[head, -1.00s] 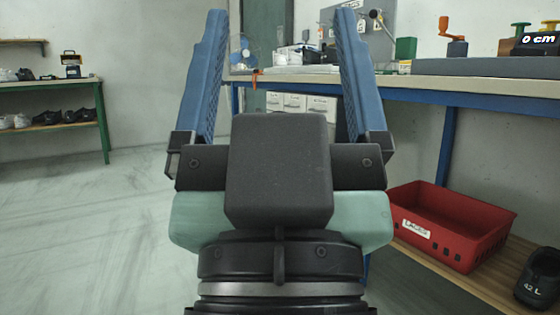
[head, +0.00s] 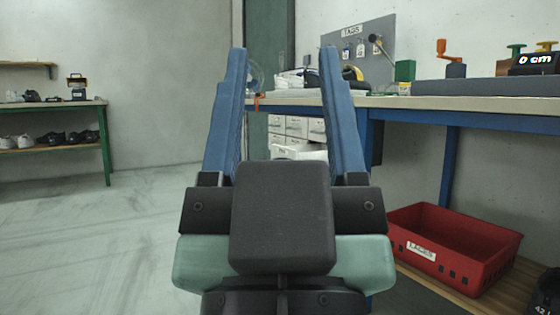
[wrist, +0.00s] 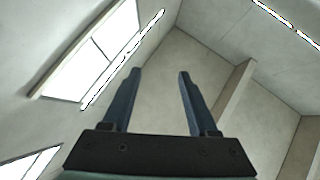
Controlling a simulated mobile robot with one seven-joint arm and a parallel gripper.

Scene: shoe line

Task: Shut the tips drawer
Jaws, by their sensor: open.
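A bank of white drawers (head: 297,127) hangs under the workbench, seen between my fingers in the head view. A lower white drawer (head: 300,152) appears to stand out from the bank. Its lower part is hidden behind my gripper, and the labels are too small to read, so I cannot tell which is the tips drawer. My gripper (head: 283,50) is open and empty, pointing up in front of the bench and apart from the drawers. In the wrist view my gripper (wrist: 160,72) shows nothing between its fingers, only walls and ceiling.
The workbench (head: 460,103) with blue legs runs to the right. A red crate (head: 465,262) sits on its low shelf, with a dark shoe at the right edge. A green-legged shelf (head: 105,145) with shoes stands at left. The floor (head: 110,230) between is clear.

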